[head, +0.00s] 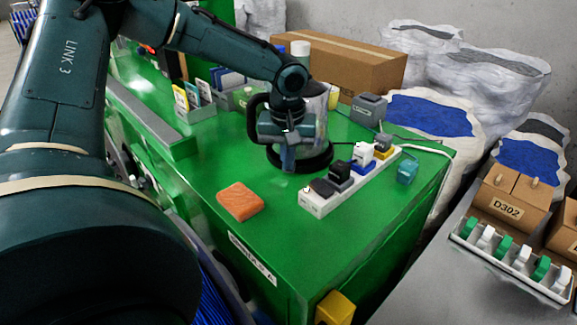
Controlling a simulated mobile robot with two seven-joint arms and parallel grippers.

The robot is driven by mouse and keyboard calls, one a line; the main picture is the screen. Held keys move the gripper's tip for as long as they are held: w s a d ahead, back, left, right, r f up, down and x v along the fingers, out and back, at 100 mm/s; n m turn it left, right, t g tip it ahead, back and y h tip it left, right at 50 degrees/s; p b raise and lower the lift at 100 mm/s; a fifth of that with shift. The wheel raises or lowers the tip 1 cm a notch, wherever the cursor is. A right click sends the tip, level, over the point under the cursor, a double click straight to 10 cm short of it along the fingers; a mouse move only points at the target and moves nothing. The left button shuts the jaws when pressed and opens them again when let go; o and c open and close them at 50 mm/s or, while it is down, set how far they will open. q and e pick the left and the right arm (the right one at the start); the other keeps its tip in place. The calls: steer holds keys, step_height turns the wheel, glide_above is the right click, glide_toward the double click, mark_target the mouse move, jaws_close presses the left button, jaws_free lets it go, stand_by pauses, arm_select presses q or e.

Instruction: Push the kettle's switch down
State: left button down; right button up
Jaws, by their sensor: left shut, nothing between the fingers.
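The kettle (321,117) stands upright on its round black base (318,163) on the green cabinet top. Its body looks clear or grey, and its black handle (253,117) is on the left side. My left gripper (288,163) is in front of the kettle, pointing down near the front of the base. It is shut and empty. My wrist covers much of the kettle. I cannot make out the switch, and I cannot tell whether the fingers touch the kettle or base. My right gripper is out of view.
A white power strip (318,204) with several plugs lies right of the kettle. An orange-brown block (240,201) lies in front. A cardboard box (345,65) is behind.

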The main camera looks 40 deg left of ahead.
arm_select(q)
steer(key=shift+s+d+r, duration=0.2)
steer(key=shift+s+r, duration=0.05)
steer(key=shift+r, duration=0.05)
steer(key=shift+s+d+r+p, duration=0.2)
steer(key=shift+s+d+p, duration=0.15)
steer(key=shift+s, duration=0.15)
steer(key=shift+s+d+r+p, duration=0.2)
steer(key=shift+s+d+p, duration=0.1)
steer(key=shift+s, duration=0.2)
steer(key=shift+f, duration=0.1)
step_height(320, 180, up, 13)
steer(key=s, duration=0.1)
steer(key=shift+d, duration=0.4)
